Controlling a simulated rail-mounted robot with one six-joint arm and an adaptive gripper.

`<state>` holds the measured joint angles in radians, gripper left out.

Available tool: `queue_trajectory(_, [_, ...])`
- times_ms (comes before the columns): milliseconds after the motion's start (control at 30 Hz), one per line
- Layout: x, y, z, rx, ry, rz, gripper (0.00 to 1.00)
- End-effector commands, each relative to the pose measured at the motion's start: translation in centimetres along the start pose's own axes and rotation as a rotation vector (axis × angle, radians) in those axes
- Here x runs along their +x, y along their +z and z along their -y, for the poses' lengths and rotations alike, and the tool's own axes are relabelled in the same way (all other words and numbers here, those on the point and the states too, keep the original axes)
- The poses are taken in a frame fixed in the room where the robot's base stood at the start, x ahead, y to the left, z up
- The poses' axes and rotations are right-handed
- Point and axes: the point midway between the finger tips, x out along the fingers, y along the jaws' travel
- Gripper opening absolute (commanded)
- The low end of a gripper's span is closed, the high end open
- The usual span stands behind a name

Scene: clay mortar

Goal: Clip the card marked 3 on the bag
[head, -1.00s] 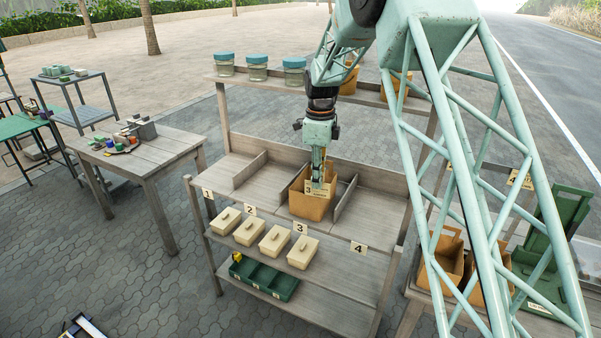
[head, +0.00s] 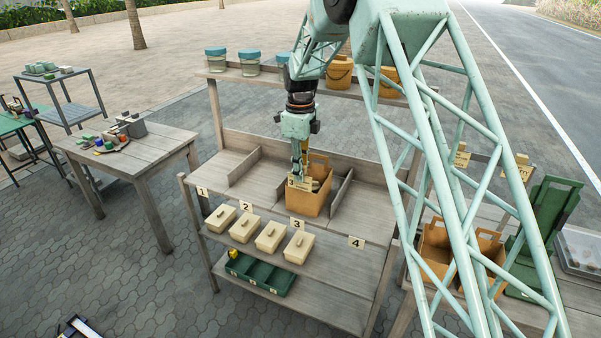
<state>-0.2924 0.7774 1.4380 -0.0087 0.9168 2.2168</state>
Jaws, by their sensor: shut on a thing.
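An open brown paper bag (head: 312,203) stands upright in the third bay of the wooden bench, its front facing me. My gripper (head: 300,176) points down over the bag's front left rim. It is shut on a small cream card marked 3 (head: 300,184). The card lies in front of the bag's upper left front, near the rim. I cannot tell whether it touches the bag or straddles its rim. The bag's handle shows to the right of my gripper. The fingertips partly hide the card's top and the bag's left rim.
Low dividers (head: 341,192) flank the bag. Jars (head: 249,63) and tan buckets (head: 339,73) stand on the top shelf. More brown bags (head: 438,250) stand on a table at right.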

Motion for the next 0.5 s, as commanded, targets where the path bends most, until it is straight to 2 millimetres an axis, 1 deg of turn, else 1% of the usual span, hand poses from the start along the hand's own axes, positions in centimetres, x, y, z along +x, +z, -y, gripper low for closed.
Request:
queue_trajectory(267, [0.8,0.0,0.0,0.0,0.0,0.0,0.05])
queue_trajectory(500, [2.0,0.0,0.0,0.0,0.0,0.0,0.05])
